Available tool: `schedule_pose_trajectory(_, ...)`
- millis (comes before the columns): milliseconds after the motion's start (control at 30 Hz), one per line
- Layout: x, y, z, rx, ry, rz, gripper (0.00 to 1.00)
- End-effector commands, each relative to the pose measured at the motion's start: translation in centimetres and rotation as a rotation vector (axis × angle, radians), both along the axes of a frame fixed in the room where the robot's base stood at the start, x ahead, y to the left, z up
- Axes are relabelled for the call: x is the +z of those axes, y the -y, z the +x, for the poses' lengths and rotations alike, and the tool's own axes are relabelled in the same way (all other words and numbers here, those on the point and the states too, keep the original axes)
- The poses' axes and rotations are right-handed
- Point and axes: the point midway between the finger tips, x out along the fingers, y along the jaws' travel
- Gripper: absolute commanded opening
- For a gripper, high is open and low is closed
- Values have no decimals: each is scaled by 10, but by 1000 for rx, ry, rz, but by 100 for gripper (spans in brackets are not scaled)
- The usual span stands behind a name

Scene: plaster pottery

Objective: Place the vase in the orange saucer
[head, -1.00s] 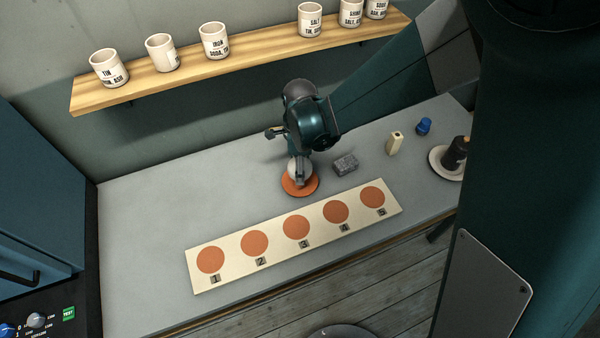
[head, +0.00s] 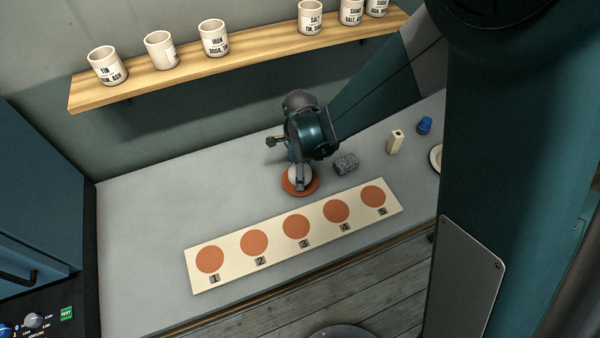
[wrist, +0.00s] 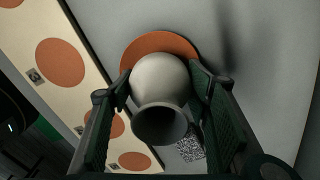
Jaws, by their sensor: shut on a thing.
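The pale vase (wrist: 160,78) is between the two fingers of my gripper (wrist: 162,90) in the wrist view, its dark mouth facing the camera. My gripper is shut on it. The orange saucer (wrist: 135,50) lies behind the vase in the wrist view, its rim showing on the upper side. In the head view my gripper (head: 301,181) points down over the orange saucer (head: 287,187), and the vase (head: 293,174) shows only in part behind the fingers. I cannot tell whether the vase's base touches the saucer.
A grey speckled block (head: 346,164) sits just right of the saucer. A cream board (head: 222,277) with numbered orange discs lies in front. A cream block (head: 395,141) and a blue object (head: 424,125) stand further right. The counter's left side is clear.

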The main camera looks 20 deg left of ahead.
Motion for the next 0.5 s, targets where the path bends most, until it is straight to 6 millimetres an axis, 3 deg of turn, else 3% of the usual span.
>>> schedule_pose_trajectory(267,-7,0,0,0,0,0,32)
schedule_pose_trajectory(300,-7,0,0,0,0,0,49)
schedule_pose_trajectory(400,-6,0,0,0,0,0,63)
schedule_pose_trajectory(500,-6,0,0,0,0,0,63)
